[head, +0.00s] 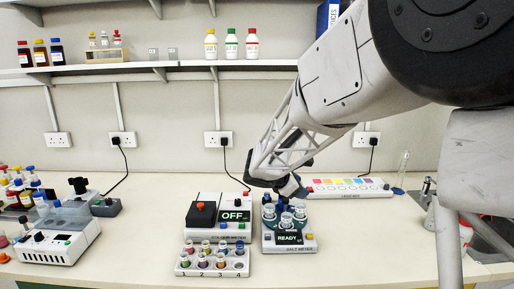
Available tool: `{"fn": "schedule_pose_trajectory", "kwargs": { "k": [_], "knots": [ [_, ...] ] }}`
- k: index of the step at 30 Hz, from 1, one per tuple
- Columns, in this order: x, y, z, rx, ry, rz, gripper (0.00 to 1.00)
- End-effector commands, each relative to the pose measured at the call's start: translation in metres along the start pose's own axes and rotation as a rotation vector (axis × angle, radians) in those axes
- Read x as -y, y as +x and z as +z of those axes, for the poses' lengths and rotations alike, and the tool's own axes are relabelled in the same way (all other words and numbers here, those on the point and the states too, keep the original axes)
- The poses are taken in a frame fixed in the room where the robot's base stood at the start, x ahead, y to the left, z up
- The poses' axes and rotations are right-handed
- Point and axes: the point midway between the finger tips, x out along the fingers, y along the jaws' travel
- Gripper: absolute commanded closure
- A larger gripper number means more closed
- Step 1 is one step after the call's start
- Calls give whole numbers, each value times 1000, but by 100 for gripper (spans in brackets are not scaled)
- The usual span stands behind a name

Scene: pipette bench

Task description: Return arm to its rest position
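My arm reaches in from the upper right of the head view, with its white lattice forearm sloping down to the left. My gripper (296,192) is at its end, small and dark, just above the salt meter (289,242) and its teal holder of vials (285,215). The fingers are too small and partly hidden to tell whether they are open or shut. I cannot tell whether the gripper touches a vial. The salt meter's display reads "READY".
The colour meter (217,233), reading "OFF", stands left of the salt meter, with a numbered vial rack (212,264) before it. A white device (50,245) and bottles are at the far left. A coloured strip box (345,188) lies behind. A shelf (140,66) runs above.

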Motion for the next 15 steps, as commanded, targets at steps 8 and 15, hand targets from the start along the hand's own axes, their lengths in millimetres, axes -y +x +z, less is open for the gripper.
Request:
{"fn": "schedule_pose_trajectory", "kwargs": {
  "k": [8,15],
  "knots": [
    [74,-24,44,-88,298,-127,48],
    [137,-46,68,-156,551,-238,48]
  ]
}}
